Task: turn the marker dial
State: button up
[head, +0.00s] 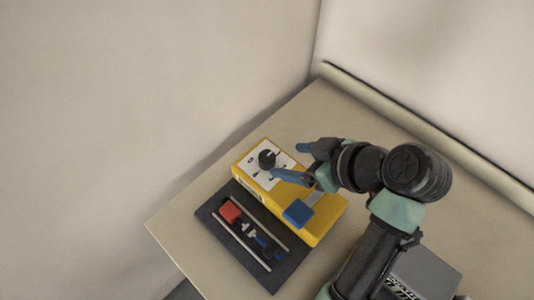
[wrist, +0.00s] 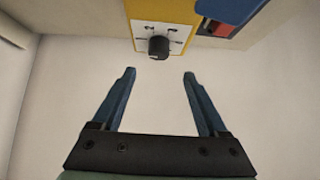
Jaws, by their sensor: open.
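The marker dial (head: 267,158) is a black round knob on a white marked plate at the left end of a yellow box (head: 239,175) on the table. In the wrist view the dial (wrist: 158,47) stands out from its white plate (wrist: 176,33) on the yellow box (wrist: 134,8), just beyond the fingertips and midway between them. My gripper (head: 287,162) has blue fingers and is just right of the dial in the head view. In the wrist view my gripper (wrist: 159,72) is open and empty, with the dial apart from both fingers.
A dark mat (head: 208,219) lies in front of the box, holding a red block (head: 229,211), thin rods and small blue and black parts. A blue block (head: 298,212) sits on the box's right part. The table (head: 170,222) is clear at left; walls stand behind.

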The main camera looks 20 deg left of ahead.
aim_at(267, 156)
jog(key=x, duration=1)
jog(key=shift+w, duration=0.15)
grip_shut()
